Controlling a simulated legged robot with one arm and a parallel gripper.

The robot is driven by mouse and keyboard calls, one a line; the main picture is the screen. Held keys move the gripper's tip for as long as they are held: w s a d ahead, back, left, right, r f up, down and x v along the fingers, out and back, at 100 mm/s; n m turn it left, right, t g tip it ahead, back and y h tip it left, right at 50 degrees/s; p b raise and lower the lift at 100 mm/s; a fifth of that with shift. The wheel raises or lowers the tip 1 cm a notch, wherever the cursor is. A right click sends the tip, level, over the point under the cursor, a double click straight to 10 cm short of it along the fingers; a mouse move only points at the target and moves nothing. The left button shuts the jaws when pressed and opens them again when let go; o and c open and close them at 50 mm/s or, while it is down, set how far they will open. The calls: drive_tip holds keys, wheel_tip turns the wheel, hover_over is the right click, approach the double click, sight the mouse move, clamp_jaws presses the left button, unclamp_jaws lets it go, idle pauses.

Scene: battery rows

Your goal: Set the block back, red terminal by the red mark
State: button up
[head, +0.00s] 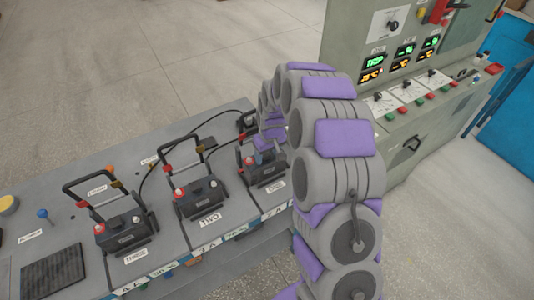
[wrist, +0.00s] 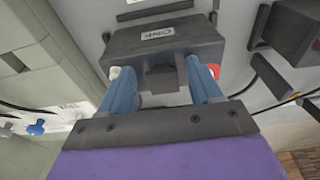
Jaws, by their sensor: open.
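A dark block labelled ONE (wrist: 190,42) fills the upper middle of the wrist view. Its red terminal (wrist: 214,70) is at the right and its white terminal (wrist: 114,72) at the left there. My gripper (wrist: 163,82) is open, with one blue finger on each side of a small dark lug on the block; I cannot tell whether they touch it. In the head view my gripper (head: 266,156) is over the block in the bay nearest the cabinet (head: 268,175), partly hiding it. I cannot make out a red mark by this block.
Similar blocks labelled TWO (head: 202,199) and THREE (head: 126,234) stand to the left on the grey bench (head: 50,258), with upright black handles and cables beside them. A grey control cabinet (head: 350,40) rises behind my arm. The floor at the upper left is clear.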

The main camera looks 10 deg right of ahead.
wheel_tip(320, 180, up, 11)
drive_tip(key=s+p, duration=0.1)
drive_tip(key=p, duration=0.1)
drive_tip(key=s+r+m+g, duration=0.1)
drive_tip(key=s+r, duration=0.4)
drive_tip(key=s, duration=0.6)
drive_tip(key=s+r+g, duration=0.1)
drive_tip(key=s+r, duration=0.4)
drive_tip(key=s, duration=0.5)
drive_tip(key=s+m+g, duration=0.1)
drive_tip(key=s+m, duration=0.1)
drive_tip(key=s, duration=1.8)
drive_tip(key=shift+r+m, duration=0.25)
drive_tip(key=shift+m, duration=0.05)
drive_tip(key=o, duration=0.7)
wheel_tip(320, 180, up, 6)
drive_tip(key=p, duration=0.4)
